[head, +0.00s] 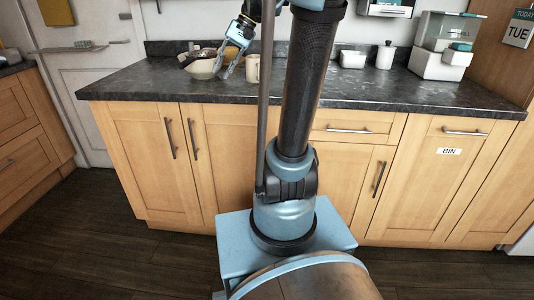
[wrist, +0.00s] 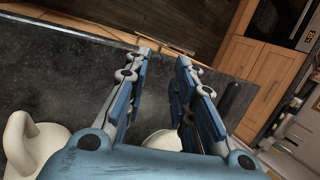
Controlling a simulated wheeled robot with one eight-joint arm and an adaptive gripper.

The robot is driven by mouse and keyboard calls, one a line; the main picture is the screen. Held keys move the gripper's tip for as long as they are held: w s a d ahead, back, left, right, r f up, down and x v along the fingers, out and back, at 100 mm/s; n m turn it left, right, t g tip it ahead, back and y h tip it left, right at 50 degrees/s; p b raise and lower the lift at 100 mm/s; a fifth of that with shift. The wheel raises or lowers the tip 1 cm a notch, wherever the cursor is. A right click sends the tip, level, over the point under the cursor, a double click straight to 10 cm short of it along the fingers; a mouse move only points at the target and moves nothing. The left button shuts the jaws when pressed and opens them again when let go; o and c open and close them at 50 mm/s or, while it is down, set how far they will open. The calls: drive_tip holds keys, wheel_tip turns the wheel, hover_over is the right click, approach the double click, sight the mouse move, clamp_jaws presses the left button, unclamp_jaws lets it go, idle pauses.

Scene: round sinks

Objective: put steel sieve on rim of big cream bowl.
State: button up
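A cream bowl (head: 203,69) stands on the dark worktop at the back left in the head view. Part of a cream rounded thing (wrist: 163,141), probably this bowl, shows between the finger bases in the wrist view. My gripper (head: 229,66) is just right of the bowl and points down. In the wrist view my gripper (wrist: 163,58) has its fingers apart with nothing visible between the tips. I cannot make out the steel sieve clearly. A small dark shape (head: 187,60) lies by the bowl's left rim; I cannot tell what it is.
A cream mug (head: 252,69) stands close right of my gripper; a cream handled thing, probably this mug, shows at left in the wrist view (wrist: 34,143). White containers (head: 352,58) stand further right. The worktop (head: 130,84) is clear at its left end.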

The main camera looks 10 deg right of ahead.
drive_tip(key=s+d+f+n+t+h, duration=0.1)
drive_tip(key=s+d+f+h, duration=0.2)
drive_tip(key=s+f, duration=0.7)
drive_tip(key=s+d+f+n+t+h, duration=0.1)
drive_tip(key=s+d+f+h, duration=0.2)
drive_tip(key=s+d+f, duration=0.4)
drive_tip(key=s+f, duration=0.3)
drive_tip(key=f, duration=0.4)
drive_tip(key=shift+s+d+t, duration=0.2)
drive_tip(key=shift+d+t, duration=0.1)
drive_tip(key=shift+t, duration=0.1)
